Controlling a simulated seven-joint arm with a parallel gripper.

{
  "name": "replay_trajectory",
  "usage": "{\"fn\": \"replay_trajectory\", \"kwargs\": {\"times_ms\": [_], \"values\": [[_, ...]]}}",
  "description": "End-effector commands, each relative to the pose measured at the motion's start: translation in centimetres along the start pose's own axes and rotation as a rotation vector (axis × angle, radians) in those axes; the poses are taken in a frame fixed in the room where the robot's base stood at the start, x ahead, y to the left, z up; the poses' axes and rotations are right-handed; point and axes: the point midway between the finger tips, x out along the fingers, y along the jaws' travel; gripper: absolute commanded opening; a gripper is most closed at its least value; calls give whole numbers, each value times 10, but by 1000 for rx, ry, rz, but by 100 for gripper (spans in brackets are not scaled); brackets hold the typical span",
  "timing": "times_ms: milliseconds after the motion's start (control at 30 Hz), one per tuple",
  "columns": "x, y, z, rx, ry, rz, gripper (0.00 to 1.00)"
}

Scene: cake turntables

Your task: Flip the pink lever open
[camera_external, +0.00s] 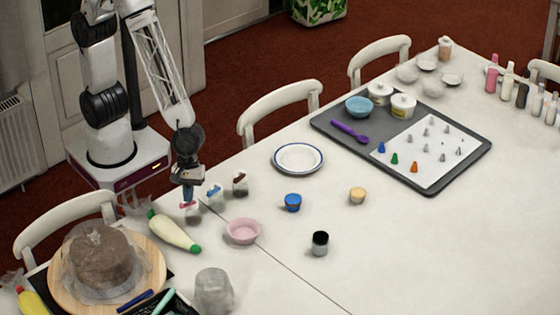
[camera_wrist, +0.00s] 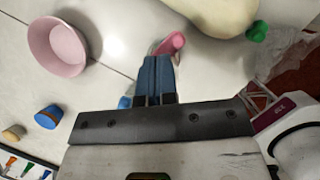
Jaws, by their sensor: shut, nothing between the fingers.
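The pink lever (camera_external: 187,206) sits on top of a small clear container at the near left part of the table. It also shows in the wrist view (camera_wrist: 171,43), just beyond the fingertips. My gripper (camera_external: 188,197) points down right above the lever, with its blue fingers pressed together and nothing between them. In the wrist view the fingertips (camera_wrist: 156,58) are very close to the lever's near end; I cannot tell if they touch. The clear container is faint and partly hidden by my fingers.
Beside it stand similar containers with a blue top (camera_external: 215,191) and a dark brown top (camera_external: 240,183). A green-capped piping bag (camera_external: 174,232), a pink bowl (camera_external: 243,231) and a blue cup (camera_external: 292,202) are near.

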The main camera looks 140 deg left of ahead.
Motion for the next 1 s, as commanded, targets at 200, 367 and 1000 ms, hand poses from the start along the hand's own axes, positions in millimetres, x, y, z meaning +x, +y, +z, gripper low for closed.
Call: {"fn": "replay_trajectory", "kwargs": {"times_ms": [200,367,1000], "values": [[0,0,0,0,0,0,0],[-5,0,1,-1,-1,1,0],[-83,4,0,0,-1,2,0]]}}
